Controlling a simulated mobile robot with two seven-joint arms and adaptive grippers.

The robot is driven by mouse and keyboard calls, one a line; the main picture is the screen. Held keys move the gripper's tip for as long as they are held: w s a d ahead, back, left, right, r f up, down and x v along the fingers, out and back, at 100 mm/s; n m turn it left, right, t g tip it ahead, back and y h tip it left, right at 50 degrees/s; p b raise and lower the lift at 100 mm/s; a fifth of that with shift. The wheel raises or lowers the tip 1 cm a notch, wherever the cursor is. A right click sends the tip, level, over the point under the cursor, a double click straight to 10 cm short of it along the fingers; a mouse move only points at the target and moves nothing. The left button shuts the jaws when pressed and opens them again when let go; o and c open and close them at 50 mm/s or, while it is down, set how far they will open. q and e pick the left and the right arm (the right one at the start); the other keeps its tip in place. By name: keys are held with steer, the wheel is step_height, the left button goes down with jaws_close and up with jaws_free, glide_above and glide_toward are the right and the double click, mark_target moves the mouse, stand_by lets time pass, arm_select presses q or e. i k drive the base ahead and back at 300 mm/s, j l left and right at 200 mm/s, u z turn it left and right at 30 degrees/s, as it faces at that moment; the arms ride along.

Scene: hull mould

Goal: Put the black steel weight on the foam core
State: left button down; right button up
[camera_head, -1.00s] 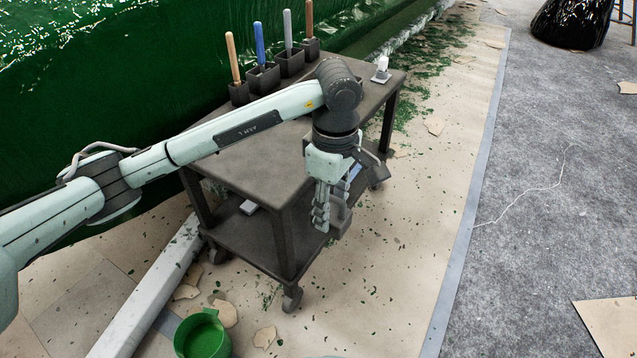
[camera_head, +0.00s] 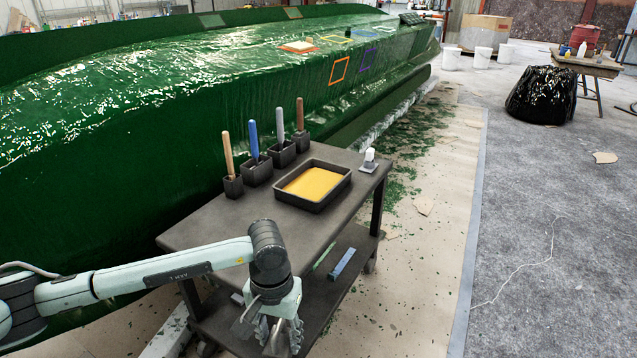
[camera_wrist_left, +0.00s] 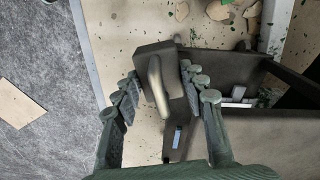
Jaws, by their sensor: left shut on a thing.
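My left gripper (camera_head: 278,336) hangs in front of the cart's near end, low in the head view. In the left wrist view its two fingers (camera_wrist_left: 160,97) are closed around a dark block with a pale metal handle, which I take for the black steel weight (camera_wrist_left: 150,52). The weight is held beside the cart, above the floor. My right gripper is not in view.
The dark cart (camera_head: 215,218) carries a tray of yellow material (camera_head: 313,184), several holders with handled tools (camera_head: 257,168) and a small white-topped item (camera_head: 369,160). The green hull (camera_head: 110,130) rises behind the cart. The floor right of the cart is largely clear.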

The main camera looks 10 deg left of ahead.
mark_target(305, 45)
steer(key=i+l+z, duration=0.45)
steer(key=i+l, duration=0.55)
steer(key=i+l+z, duration=0.1)
steer(key=i, duration=1.15)
steer(key=i+l+u, duration=0.1)
steer(key=i, duration=1.1)
steer(key=i+u, duration=0.8)
steer(key=i, duration=0.15)
steer(key=i+u, duration=0.45)
steer(key=u, duration=0.25)
steer(key=i+u, duration=0.35)
steer(key=k+l, duration=0.05)
steer(key=k, duration=0.05)
